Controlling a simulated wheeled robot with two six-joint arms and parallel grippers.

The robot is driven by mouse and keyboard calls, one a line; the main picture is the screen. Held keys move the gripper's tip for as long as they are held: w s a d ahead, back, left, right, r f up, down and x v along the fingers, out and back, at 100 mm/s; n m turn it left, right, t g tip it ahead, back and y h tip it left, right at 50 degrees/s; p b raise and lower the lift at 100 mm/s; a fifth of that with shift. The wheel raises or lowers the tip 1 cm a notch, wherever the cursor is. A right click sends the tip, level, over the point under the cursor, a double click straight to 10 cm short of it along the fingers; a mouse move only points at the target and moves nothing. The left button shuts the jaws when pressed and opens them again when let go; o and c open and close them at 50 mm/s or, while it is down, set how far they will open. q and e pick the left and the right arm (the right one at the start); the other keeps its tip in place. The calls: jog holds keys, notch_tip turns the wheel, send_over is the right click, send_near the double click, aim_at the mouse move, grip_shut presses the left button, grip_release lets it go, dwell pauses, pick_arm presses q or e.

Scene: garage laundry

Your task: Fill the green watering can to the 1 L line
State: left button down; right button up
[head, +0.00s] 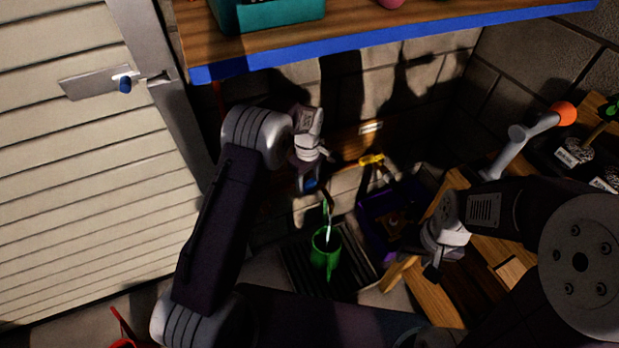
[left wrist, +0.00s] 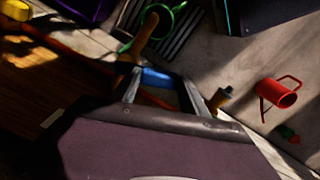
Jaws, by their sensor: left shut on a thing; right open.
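The green watering can (head: 325,262) stands upright on a dark slatted grate, low by the wall. A thin pale streak (head: 328,233), which looks like running water, comes down at its opening. The water level and the 1 L line cannot be made out. My left gripper (head: 310,178) is above the can, shut on a blue tap handle (left wrist: 157,77). In the left wrist view the brass-coloured tap (left wrist: 145,34) sits just beyond the fingers, with the green can's rim (left wrist: 172,20) behind it. My right gripper (head: 437,258) is open and empty, right of the can.
The slatted grate (head: 297,268) lies under the can. A purple crate (head: 372,228) is right of it, with a yellow item (head: 371,160) above. A wooden bench (head: 425,290) is at the right. A blue-edged shelf (head: 400,35) overhangs. A red watering can (left wrist: 278,94) stands on the floor.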

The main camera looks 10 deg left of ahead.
pick_arm(q)
jog(key=shift+w+a+r+m+p, duration=0.1)
jog(key=shift+w+a+m+p, duration=0.1)
jog(key=shift+m+p, duration=0.4)
jog(key=shift+w+a+r+m+p, duration=0.1)
jog(key=shift+w+a+m+p, duration=0.1)
jog(key=shift+m+p, duration=0.35)
jog(key=shift+w+a+f+m+p, duration=0.15)
jog(key=shift+w+a+m+p, duration=0.2)
jog(key=shift+m+p, duration=0.6)
jog(key=c, duration=0.6)
grip_release()
jog(key=shift+o, duration=0.2)
notch_tip(320, 180, up, 7)
jog(key=p, duration=0.2)
jog(key=shift+r, duration=0.2)
